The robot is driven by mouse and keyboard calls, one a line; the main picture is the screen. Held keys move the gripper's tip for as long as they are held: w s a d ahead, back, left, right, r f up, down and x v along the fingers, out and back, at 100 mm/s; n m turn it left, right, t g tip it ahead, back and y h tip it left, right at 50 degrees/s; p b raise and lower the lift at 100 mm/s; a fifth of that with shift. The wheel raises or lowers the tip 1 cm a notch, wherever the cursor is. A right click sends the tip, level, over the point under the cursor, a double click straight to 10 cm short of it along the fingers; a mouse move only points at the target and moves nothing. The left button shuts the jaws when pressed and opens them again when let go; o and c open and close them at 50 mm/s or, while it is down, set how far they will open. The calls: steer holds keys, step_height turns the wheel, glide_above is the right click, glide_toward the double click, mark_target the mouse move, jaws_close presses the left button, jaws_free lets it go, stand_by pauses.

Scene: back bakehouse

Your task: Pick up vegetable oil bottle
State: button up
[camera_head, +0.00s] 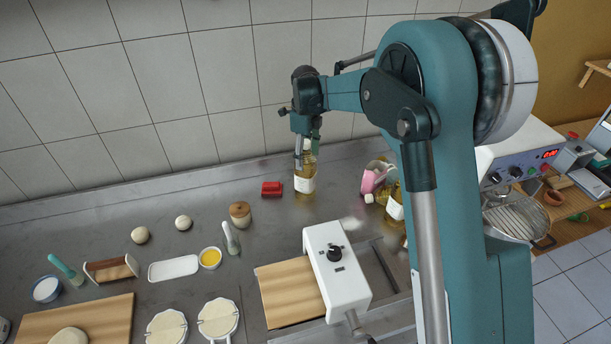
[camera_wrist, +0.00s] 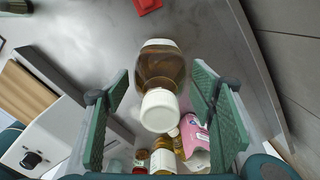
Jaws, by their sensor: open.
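The vegetable oil bottle (camera_head: 305,178) stands upright on the steel counter near the tiled wall, with yellow oil and a white label. In the wrist view the bottle (camera_wrist: 161,72) shows from above, its white cap toward me, between the two green finger pads. My gripper (camera_head: 303,150) is above the bottle and hides part of its top in the head view. In the wrist view my gripper (camera_wrist: 164,108) is open, with a finger on each side of the bottle and visible gaps to both. Another oil bottle (camera_head: 395,207) stands farther right, partly behind my arm.
A red block (camera_head: 271,188) lies just left of the bottle. A pink-labelled container (camera_head: 371,180) stands to the right. A white machine (camera_head: 336,268) with a wooden board stands in front. A wooden jar (camera_head: 240,214) and white tray (camera_head: 174,268) are left. The tiled wall is close behind.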

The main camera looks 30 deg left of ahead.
mark_target(306, 141)
stand_by(0.5)
steer(key=c, duration=1.6)
steer(key=shift+r, duration=0.1)
steer(key=shift+r+b, duration=0.3)
steer(key=shift+r, duration=4.6)
